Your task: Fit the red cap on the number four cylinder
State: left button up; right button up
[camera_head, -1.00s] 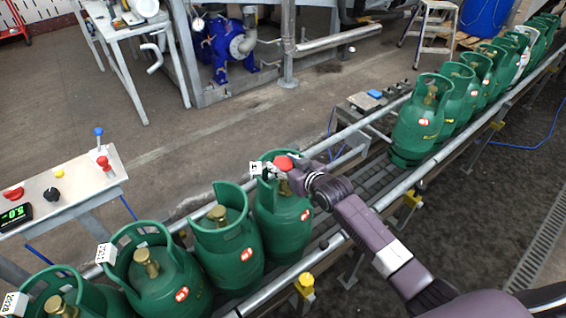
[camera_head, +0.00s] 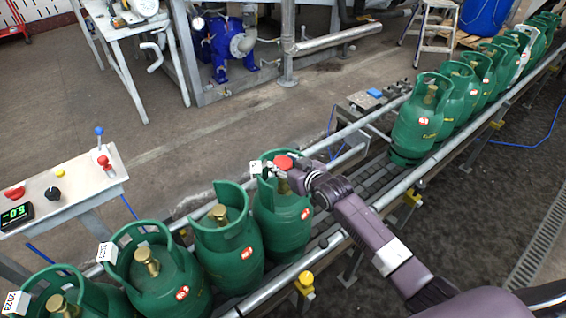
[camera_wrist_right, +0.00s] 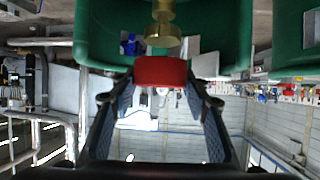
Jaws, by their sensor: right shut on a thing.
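The red cap (camera_head: 283,162) is in my right gripper (camera_head: 279,169), at the collar of a green cylinder (camera_head: 283,222) on the conveyor. In the right wrist view my right gripper (camera_wrist_right: 152,88) is shut on the red cap (camera_wrist_right: 160,71), with a finger at each side. The cylinder's brass valve (camera_wrist_right: 163,30) stands just beyond the cap, lined up with it in that view; whether they touch I cannot tell. A white tag (camera_head: 256,168) is on the collar; its mark is too small to read. My left gripper is not in view.
Other green cylinders (camera_head: 227,247) with bare brass valves stand in line to the left. More cylinders (camera_head: 418,122) stand at the upper right, with a free stretch of conveyor between. A control panel (camera_head: 63,189) with buttons and a lever is at the left.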

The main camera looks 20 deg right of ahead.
jog(key=shift+p, duration=0.5)
dwell(0.7)
jog(key=shift+f+b, duration=1.65)
jog(key=shift+f, duration=0.7)
jog(key=o, duration=1)
jog(key=v, duration=1.2)
jog(key=shift+a, duration=0.1)
